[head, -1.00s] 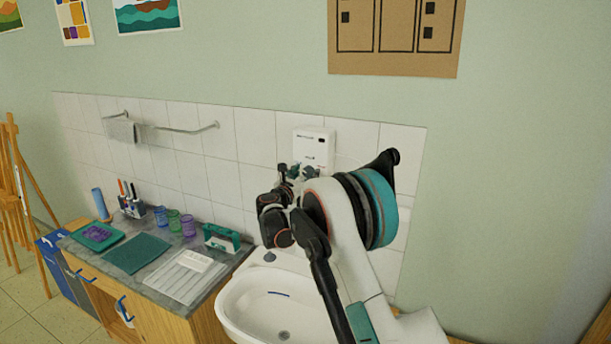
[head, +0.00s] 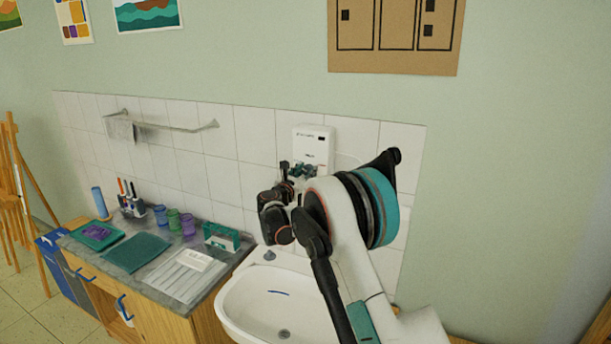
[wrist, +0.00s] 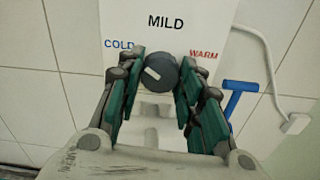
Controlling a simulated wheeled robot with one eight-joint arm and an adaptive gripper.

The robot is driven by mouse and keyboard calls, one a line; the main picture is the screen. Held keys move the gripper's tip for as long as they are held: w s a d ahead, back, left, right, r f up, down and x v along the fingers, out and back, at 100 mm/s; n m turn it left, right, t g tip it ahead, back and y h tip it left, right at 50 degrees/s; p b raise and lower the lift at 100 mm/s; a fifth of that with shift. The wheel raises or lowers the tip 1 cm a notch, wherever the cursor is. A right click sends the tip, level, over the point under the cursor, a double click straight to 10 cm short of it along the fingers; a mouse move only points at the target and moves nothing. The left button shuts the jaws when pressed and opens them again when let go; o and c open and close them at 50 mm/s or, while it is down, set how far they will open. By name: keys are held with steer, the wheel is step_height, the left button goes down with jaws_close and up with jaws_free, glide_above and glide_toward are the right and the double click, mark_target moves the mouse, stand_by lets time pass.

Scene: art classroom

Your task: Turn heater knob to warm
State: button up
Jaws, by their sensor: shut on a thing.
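The white heater (head: 313,145) hangs on the tiled wall above the sink and also shows in the wrist view (wrist: 205,32). Its dark round knob (wrist: 163,74) is marked COLD at the left, MILD above and WARM at the right. The knob's white mark sits left of its centre, on the COLD side. My gripper (wrist: 161,80) is shut on the knob, with a green-padded finger on each side. In the head view, my gripper (head: 303,171) is at the heater's lower part and hides the knob.
A white sink (head: 255,303) lies below the heater. A counter (head: 207,297) to its left holds cups, a brush holder and trays. A towel rail (head: 175,127) is on the wall at left. In the wrist view, a blue handle (wrist: 236,95) and a white pipe (wrist: 268,62) are close at right.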

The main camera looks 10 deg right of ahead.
steer(key=m+b, duration=0.2)
steer(key=m, duration=0.1)
steer(key=shift+f, duration=0.15)
steer(key=m+b, duration=0.2)
steer(key=m, duration=0.1)
steer(key=shift+m, duration=0.3)
steer(key=m+b, duration=0.1)
steer(key=m, duration=0.2)
steer(key=shift+m+b, duration=0.35)
steer(key=shift+m, duration=0.05)
steer(key=m+b, duration=0.1)
steer(key=m, duration=0.2)
steer(key=shift+m, duration=0.3)
steer(key=m+b, duration=0.1)
steer(key=m, duration=0.8)
steer(key=shift+b, duration=0.4)
steer(key=shift+m, duration=0.3)
steer(key=o, duration=1.1)
steer(key=shift+c, duration=0.2)
steer(key=shift+r, duration=0.2)
